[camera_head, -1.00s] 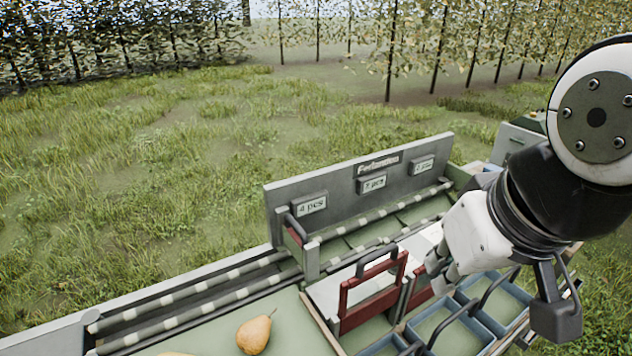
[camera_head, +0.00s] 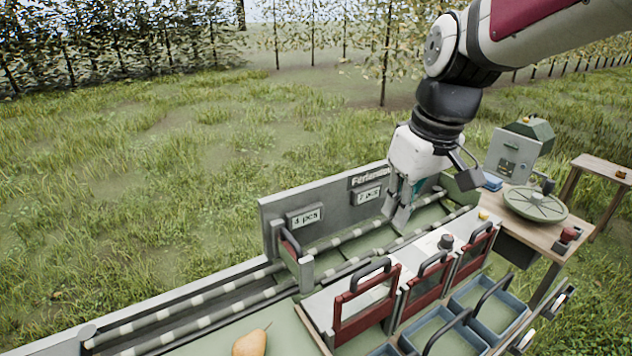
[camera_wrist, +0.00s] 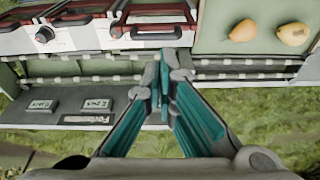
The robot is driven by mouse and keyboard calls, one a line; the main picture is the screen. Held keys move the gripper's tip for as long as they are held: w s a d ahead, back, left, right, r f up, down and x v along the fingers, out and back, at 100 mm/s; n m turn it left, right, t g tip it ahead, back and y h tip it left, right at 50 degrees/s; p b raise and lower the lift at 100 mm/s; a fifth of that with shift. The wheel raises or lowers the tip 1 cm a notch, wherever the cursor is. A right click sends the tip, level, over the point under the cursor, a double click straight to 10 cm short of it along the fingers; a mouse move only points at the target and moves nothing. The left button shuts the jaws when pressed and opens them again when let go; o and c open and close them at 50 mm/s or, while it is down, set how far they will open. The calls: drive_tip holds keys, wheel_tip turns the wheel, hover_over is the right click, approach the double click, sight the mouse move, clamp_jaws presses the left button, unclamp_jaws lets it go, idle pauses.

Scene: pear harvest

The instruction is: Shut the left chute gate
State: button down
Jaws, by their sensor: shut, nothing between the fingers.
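The left chute gate (camera_head: 365,312) is a red frame with a dark arched handle, at the front of the white chute top. It stands upright; I cannot tell how far it is shut. In the wrist view it is the red gate (camera_wrist: 152,18) nearest the pears, with its handle toward the rollers. A middle gate (camera_head: 427,285) and a right gate (camera_head: 472,255) of the same kind stand beside it. My gripper (camera_head: 398,222) is shut and empty, fingers down, over the roller lane behind the gates. Its fingertips (camera_wrist: 167,72) are apart from the left gate.
A grey back panel with the 4 pcs sign (camera_head: 305,217) stands behind the rollers (camera_head: 200,305). A small red gate (camera_head: 290,243) with a dark handle crosses the lane. Blue trays (camera_head: 440,335) lie in front. A pear (camera_head: 250,341) lies at front left. A round scale (camera_head: 535,204) stands right.

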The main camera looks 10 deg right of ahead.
drive_tip(key=w, duration=0.1)
approach(372, 266)
drive_tip(key=x, duration=0.7)
drive_tip(key=shift+f, duration=0.1)
idle(0.3)
